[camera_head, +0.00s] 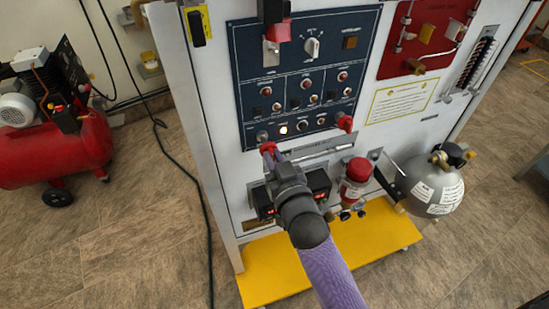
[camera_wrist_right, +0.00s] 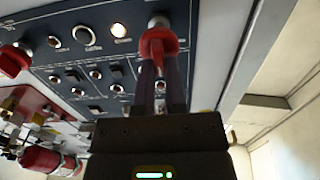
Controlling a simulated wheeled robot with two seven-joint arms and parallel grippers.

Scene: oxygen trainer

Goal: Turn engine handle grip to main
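A red handle (camera_head: 268,147) sits on a grey pivot at the lower left corner of the dark blue control panel (camera_head: 245,75). In the right wrist view this red handle (camera_wrist_right: 158,42) is at the fingertips, its narrow part between the two dark fingers. My right gripper (camera_head: 272,158) reaches up to it from below, with its fingers close together on the handle; it fills the middle of the right wrist view (camera_wrist_right: 160,75). The arm and gripper body hide part of the cabinet below. Lettering around the handle is too small to read. My left gripper is out of view.
A second red handle (camera_head: 345,123) is at the panel's lower right. A lit lamp (camera_head: 283,129) is between the handles. A white knob (camera_head: 312,47) is higher up.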

